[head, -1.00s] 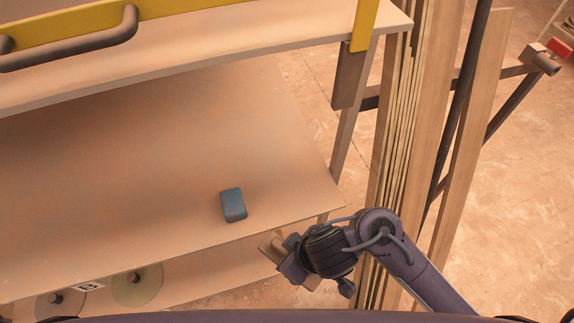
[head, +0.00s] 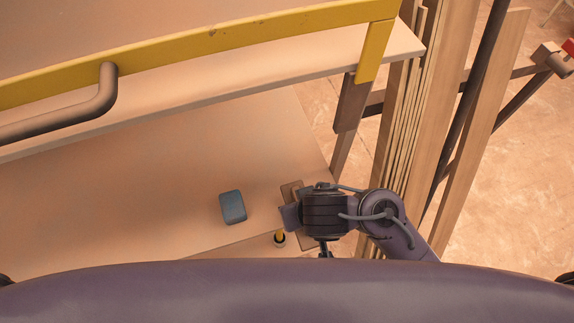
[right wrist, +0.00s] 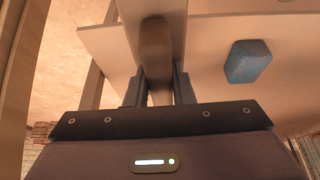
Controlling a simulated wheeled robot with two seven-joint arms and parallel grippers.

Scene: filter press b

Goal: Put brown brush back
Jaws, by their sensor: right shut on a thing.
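The brown brush (head: 291,189) is held in my right gripper (head: 293,213), over the right end of the middle shelf near its front edge. Much of the brush is hidden behind the gripper and wrist in the head view. In the right wrist view the brush (right wrist: 154,45) stands between the two fingers of my right gripper (right wrist: 159,82), which are shut on it. I cannot tell whether the brush touches the shelf. My left gripper is not in view.
A blue-grey block (head: 233,207) lies on the middle shelf (head: 120,195), left of the gripper; it also shows in the wrist view (right wrist: 248,62). An upper shelf with a yellow rail (head: 200,43) overhangs behind. Upright boards (head: 410,130) stand at right.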

